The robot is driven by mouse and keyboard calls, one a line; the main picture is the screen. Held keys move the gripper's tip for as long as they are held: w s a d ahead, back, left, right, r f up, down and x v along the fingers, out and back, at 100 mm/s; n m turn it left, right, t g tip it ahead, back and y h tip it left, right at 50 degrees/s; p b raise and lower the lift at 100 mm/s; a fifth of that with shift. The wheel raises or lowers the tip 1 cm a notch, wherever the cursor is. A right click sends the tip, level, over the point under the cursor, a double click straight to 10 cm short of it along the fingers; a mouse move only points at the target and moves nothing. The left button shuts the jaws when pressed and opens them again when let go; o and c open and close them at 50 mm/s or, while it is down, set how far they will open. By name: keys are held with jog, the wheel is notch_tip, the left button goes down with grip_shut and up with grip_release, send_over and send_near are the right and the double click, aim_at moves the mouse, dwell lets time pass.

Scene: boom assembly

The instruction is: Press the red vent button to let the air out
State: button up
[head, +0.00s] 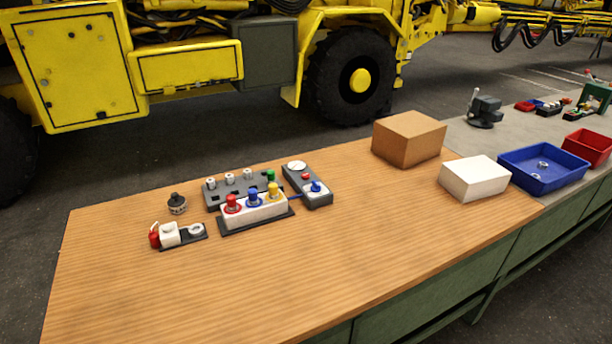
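A small red button (306,177) sits on a narrow dark grey panel (320,200) near the middle of the wooden table. A white round gauge (296,166) is at the far end of this panel; its reading is too small to tell. A blue fitting (316,187) stands at the near end, with a short blue line running left from it towards a white block (262,213). I cannot tell whether the button is pressed. My gripper is not in view.
The white block carries red, blue and yellow fittings. Behind it lies a grey block (215,198) with silver and green fittings. Small parts lie left. A cardboard box (409,138), white box (475,178) and blue tray (545,181) stand right. The table's front is clear.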

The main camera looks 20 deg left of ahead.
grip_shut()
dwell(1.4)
